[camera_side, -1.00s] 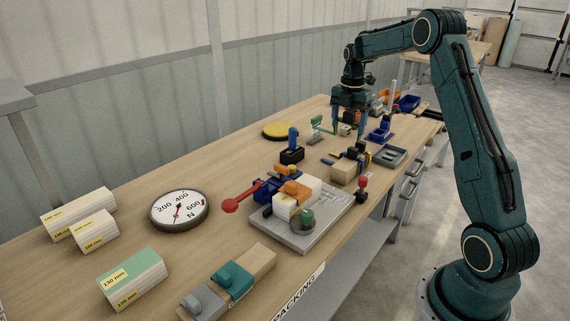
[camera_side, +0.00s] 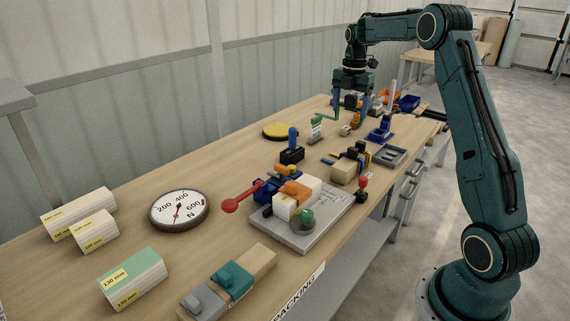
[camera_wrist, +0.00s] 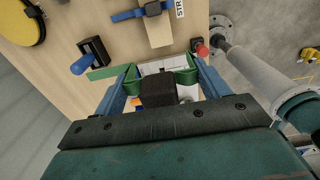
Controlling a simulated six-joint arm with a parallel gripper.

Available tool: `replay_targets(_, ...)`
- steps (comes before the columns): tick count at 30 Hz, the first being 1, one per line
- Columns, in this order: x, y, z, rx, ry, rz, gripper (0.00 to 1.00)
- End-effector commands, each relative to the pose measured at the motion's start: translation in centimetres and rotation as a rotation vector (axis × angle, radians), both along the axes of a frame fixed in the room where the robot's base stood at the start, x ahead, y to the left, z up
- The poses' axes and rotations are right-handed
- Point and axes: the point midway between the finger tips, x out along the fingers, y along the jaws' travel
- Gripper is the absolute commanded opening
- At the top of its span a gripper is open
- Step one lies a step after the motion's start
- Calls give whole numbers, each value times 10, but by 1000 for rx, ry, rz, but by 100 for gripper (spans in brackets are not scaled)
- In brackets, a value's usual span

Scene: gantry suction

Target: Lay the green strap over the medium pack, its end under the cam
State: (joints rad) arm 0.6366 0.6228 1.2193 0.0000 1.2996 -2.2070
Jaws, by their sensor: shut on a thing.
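My gripper (camera_side: 351,108) is above the far part of the bench in the side view. It is shut on the green strap (camera_side: 326,118), whose green length shows at its left finger. In the wrist view the strap (camera_wrist: 184,77) shows between and beside the blue fingers; a dark block hides part of it. A white pack (camera_side: 284,208) sits on a grey plate (camera_side: 282,238) with an orange piece (camera_side: 296,188) over it. I cannot tell for sure which pack is the medium one. The cam cannot be made out for certain.
A red-handled lever (camera_side: 232,204) sticks out left of the plate. A round dial (camera_side: 180,209), white blocks (camera_side: 78,210), a block with a teal band (camera_side: 232,278) and a yellow disc (camera_side: 280,131) stand around. A blue-handled black block (camera_side: 291,154) is close to the disc.

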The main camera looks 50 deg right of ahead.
Motion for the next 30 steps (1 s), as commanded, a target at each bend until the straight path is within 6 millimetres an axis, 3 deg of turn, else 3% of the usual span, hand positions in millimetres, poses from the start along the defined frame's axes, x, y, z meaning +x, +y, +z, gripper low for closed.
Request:
replay_targets(5, 2, 4, -1, 0, 0, 1, 51)
replay_targets(11, 10, 30, -5, 0, 0, 4, 51)
replay_targets(17, 22, 81, -16, 1, 1, 7, 51)
replay_targets(21, 27, 126, -25, 0, 0, 8, 51)
replay_targets(30, 23, 204, -41, 0, -1, 4, 51)
